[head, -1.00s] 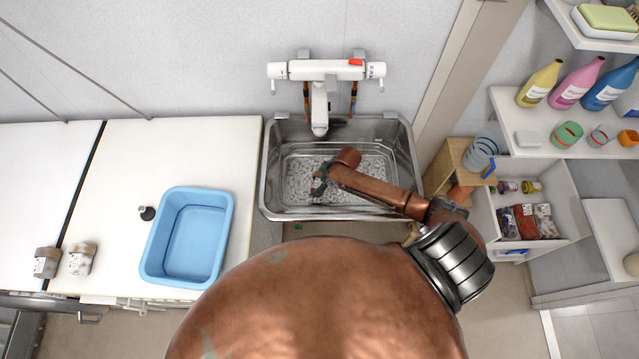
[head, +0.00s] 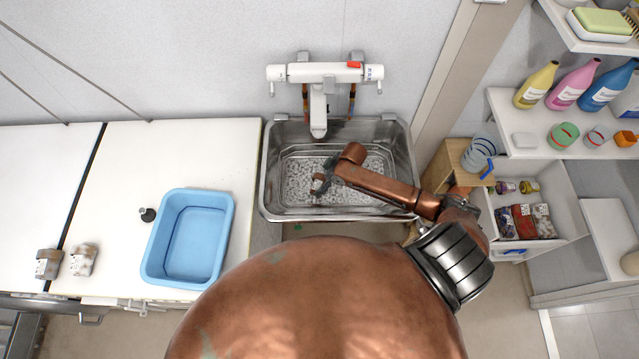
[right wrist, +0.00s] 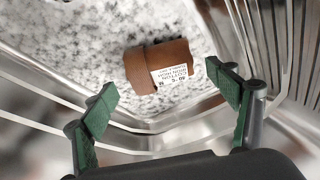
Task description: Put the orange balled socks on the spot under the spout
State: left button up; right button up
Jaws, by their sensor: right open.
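The orange-brown balled socks (right wrist: 158,66), with a white printed label, lie on the speckled floor of the metal basin (right wrist: 150,125) in the right wrist view. In the head view I cannot make them out; my right arm covers part of the basin (head: 268,180). My right gripper (right wrist: 165,82) is open and empty, its green-padded fingertips apart on either side of the socks' near side, not touching them. In the head view this gripper (head: 319,186) is inside the basin, below the white spout (head: 318,112) in the picture. My left gripper is not in view.
A blue tub (head: 190,240) stands on the white counter (head: 110,180) left of the basin, beside a small black knob (head: 148,214). Two labelled bundles (head: 48,263) (head: 83,260) lie at the counter's left front. Shelves with bottles (head: 539,84) and an open drawer (head: 560,215) are at right.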

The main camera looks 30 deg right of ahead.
jog(key=v, duration=0.7)
jog(key=shift+p, duration=0.45)
